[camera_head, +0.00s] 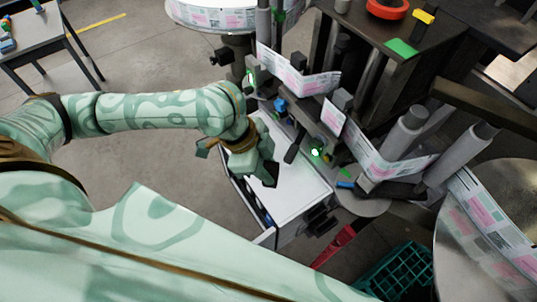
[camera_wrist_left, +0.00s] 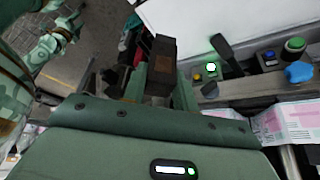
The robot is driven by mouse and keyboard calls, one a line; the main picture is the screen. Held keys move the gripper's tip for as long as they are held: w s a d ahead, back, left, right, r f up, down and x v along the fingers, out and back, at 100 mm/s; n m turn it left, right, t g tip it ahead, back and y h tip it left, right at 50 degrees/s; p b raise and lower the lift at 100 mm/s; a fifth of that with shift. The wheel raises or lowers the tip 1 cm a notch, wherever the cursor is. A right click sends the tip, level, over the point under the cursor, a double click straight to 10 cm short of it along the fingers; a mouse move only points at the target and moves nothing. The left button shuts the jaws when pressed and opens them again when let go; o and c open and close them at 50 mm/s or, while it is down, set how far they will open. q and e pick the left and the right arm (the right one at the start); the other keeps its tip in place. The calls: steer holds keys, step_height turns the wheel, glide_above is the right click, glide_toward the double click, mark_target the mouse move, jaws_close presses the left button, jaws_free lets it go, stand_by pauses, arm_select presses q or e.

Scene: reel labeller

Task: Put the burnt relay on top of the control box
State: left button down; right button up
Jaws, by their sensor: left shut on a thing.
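The burnt relay (camera_wrist_left: 162,62) is a dark block with a brownish patch, seen in the left wrist view. My left gripper (camera_wrist_left: 160,88) is shut on it, with a green finger on each side. In the head view the left gripper (camera_head: 266,168) reaches over a white-topped box, and the relay (camera_head: 271,175) shows as a dark piece at its tip. The box, which I take for the control box (camera_head: 300,196), has a bare white top that also shows in the wrist view (camera_wrist_left: 215,22). I cannot tell the relay's height above it. My right gripper is not seen.
A panel with buttons and a lever (camera_wrist_left: 255,66) borders the white top. The labeller's rollers (camera_head: 405,135) and printed web (camera_head: 375,160) stand to the right. A green crate (camera_head: 402,272) is on the floor. A table (camera_head: 35,42) stands far left.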

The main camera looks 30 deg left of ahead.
arm_select(q)
steer(key=shift+w+a, duration=0.1)
steer(key=shift+w, duration=0.3)
steer(key=shift+m, duration=0.3)
steer(key=shift+w+a+f+b, duration=0.5)
steer(key=shift+w+a+f, duration=0.55)
steer(key=shift+w+f, duration=0.95)
steer(key=shift+w+a+f+b, duration=0.55)
steer(key=shift+w+a+f, duration=0.5)
steer(key=shift+w+f, duration=1)
steer(key=shift+w+a+f+b, duration=0.5)
steer(key=shift+w+a+f, duration=0.55)
steer(key=shift+w+f, duration=0.95)
steer(key=shift+s+f, duration=0.3)
steer(key=shift+f, duration=0.15)
steer(key=c, duration=1.1)
jaws_free()
